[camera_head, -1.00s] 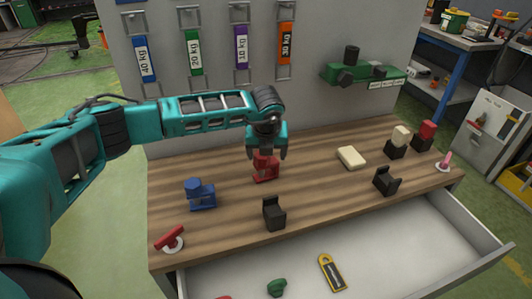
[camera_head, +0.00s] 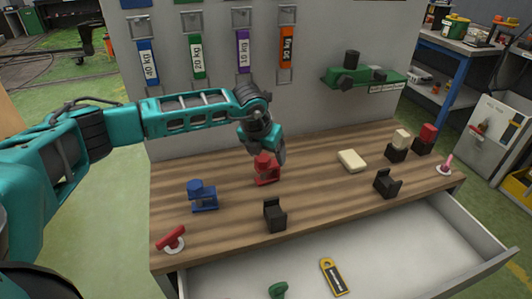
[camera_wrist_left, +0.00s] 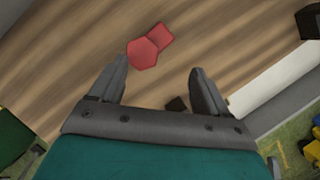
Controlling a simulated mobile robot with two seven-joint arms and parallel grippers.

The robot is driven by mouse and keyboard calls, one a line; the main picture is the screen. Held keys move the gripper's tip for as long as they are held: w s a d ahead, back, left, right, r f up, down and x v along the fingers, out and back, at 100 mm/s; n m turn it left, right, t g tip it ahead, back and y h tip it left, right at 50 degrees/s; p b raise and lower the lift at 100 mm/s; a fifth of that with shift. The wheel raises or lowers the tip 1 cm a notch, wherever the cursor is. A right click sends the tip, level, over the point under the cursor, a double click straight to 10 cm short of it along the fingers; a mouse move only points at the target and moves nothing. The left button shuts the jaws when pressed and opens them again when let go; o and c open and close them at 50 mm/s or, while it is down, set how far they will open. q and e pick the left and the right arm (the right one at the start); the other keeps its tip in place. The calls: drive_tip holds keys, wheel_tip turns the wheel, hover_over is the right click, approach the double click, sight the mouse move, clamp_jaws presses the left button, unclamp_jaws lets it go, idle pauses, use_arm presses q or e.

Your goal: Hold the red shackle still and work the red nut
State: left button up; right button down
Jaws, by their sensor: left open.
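The red shackle (camera_head: 268,179) stands on the wooden bench top, left of its middle. The red nut (camera_head: 263,160) sits on top of it. In the left wrist view the six-sided nut (camera_wrist_left: 143,54) shows from above, and part of the shackle (camera_wrist_left: 162,34) shows beside it. My left gripper (camera_head: 266,154) is just above and behind the nut, tilted. In the left wrist view its fingers (camera_wrist_left: 158,68) are apart with bare wood between them. The nut lies beyond the fingertips, nearer the left finger. My right gripper is not in view.
A similar blue piece (camera_head: 202,197) stands to the left, and a black bracket (camera_head: 275,215) stands in front. A cream block (camera_head: 351,161) and another black bracket (camera_head: 387,183) are to the right. An open drawer (camera_head: 400,257) juts out in front. A grey panel (camera_head: 335,40) rises behind the bench.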

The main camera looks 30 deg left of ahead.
sight(265, 166)
use_arm(q)
drive_tip(key=shift+r, duration=0.2)
drive_tip(key=shift+s+a+f+b, duration=0.3)
drive_tip(key=shift+f+b, duration=0.3)
drive_tip(key=shift+b, duration=0.45)
drive_tip(key=shift+a+f+b, duration=0.3)
drive_tip(key=shift+f+b, duration=0.25)
drive_tip(key=shift+f, duration=0.1)
drive_tip(key=shift+a+f+b, duration=0.3)
drive_tip(key=shift+f+b, duration=0.2)
drive_tip(key=shift+f, duration=0.1)
drive_tip(key=c, duration=1.3)
drive_tip(key=n, duration=0.1)
drive_tip(key=d+n+y, duration=0.1)
drive_tip(key=n, duration=0.1)
drive_tip(key=shift+w, duration=0.15)
drive_tip(key=shift+c, duration=0.2)
drive_tip(key=shift+w+d+n+g+y, duration=0.15)
drive_tip(key=shift+n+g+y, duration=0.35)
drive_tip(key=shift+n, duration=1)
